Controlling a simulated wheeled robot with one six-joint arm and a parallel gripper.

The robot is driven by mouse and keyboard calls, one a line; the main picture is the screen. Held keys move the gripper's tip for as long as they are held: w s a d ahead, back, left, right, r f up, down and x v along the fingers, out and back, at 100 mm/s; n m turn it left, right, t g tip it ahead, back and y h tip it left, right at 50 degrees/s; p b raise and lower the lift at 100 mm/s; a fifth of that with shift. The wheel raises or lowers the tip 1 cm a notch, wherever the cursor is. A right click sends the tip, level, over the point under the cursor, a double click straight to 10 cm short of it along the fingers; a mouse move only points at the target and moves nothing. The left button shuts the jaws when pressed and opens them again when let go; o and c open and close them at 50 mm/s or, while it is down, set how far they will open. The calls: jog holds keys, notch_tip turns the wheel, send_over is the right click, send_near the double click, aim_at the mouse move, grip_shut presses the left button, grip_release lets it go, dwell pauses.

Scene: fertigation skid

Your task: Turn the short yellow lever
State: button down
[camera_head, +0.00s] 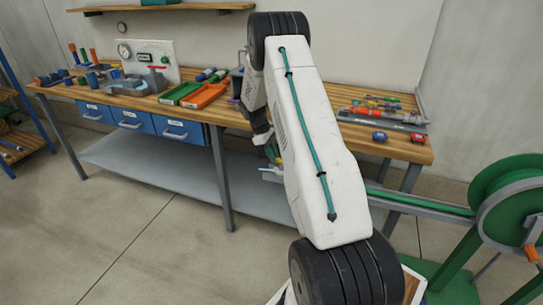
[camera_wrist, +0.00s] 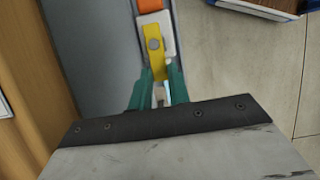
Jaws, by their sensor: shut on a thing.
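The short yellow lever (camera_wrist: 157,62) shows at the upper middle of the wrist view, with a round grey bolt head on it. It lies over a pale grey block (camera_wrist: 169,40). My gripper (camera_wrist: 159,90) has teal fingers on either side of the lever's near end and is shut on it. The exact contact is partly hidden between the fingers. In the head view my white arm link covers most of the gripper, and I cannot make out the lever there.
An orange part (camera_wrist: 150,5) sits just beyond the lever. A wooden workbench (camera_head: 225,112) holds tools, an orange tray (camera_head: 205,96) and a green tray (camera_head: 180,93). Blue drawers (camera_head: 133,118) hang below it. A green reel (camera_head: 497,180) stands at the right.

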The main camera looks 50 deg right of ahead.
jog(key=shift+d, duration=0.1)
dwell(0.4)
jog(key=c, duration=1.3)
grip_release()
jog(key=v, duration=0.8)
jog(key=shift+f, duration=0.1)
